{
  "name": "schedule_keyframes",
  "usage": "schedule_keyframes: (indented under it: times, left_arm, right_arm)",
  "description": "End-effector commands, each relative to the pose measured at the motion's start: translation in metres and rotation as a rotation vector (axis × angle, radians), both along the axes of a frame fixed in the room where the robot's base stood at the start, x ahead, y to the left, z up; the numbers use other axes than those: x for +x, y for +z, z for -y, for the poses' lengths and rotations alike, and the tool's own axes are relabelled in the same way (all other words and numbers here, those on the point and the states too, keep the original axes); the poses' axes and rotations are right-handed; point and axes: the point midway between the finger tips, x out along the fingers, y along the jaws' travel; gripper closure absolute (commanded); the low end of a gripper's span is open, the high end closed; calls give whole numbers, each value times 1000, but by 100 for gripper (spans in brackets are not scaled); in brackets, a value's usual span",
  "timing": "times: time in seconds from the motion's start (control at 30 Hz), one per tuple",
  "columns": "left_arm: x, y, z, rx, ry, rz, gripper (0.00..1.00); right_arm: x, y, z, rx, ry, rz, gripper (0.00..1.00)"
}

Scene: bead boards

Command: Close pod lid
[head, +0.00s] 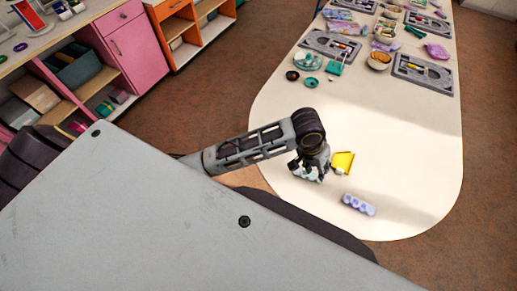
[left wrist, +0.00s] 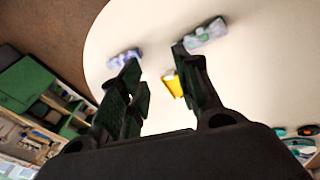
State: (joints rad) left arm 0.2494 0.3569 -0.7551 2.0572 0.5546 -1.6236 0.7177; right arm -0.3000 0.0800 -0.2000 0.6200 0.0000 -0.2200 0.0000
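My left gripper (head: 310,168) is over the near end of the white table, its fingers pointing down. In the left wrist view the gripper (left wrist: 157,59) has its fingers spread apart with nothing held between them. A pale grey-green pod (head: 309,176) lies under the gripper and is partly covered by it; it also shows beside the right fingertip in the left wrist view (left wrist: 207,34). A lilac pod (head: 358,204) lies apart, to the lower right; it also shows in the left wrist view (left wrist: 124,57). I cannot tell the state of either lid. My right gripper is not in view.
A yellow tray-like piece (head: 343,162) lies close to the right of the gripper. Grey bead boards (head: 423,73), bowls (head: 379,61) and small craft items fill the table's far part. The table's middle and right front (head: 410,150) are clear. Shelves and cabinets stand at the left.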

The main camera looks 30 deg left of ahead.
Motion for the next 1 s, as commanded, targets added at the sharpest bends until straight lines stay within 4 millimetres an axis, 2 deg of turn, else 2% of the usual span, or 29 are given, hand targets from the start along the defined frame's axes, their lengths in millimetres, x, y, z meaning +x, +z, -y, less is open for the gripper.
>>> schedule_keyframes:
  times: [0.57,1.0]
  left_arm:
    - [-8,3,-13,-32,-8,56,67]
    - [-13,4,-32,-33,0,97,67]
  right_arm:
    - [0,0,0,0,0,0,34]
    - [0,0,0,0,0,0,34]
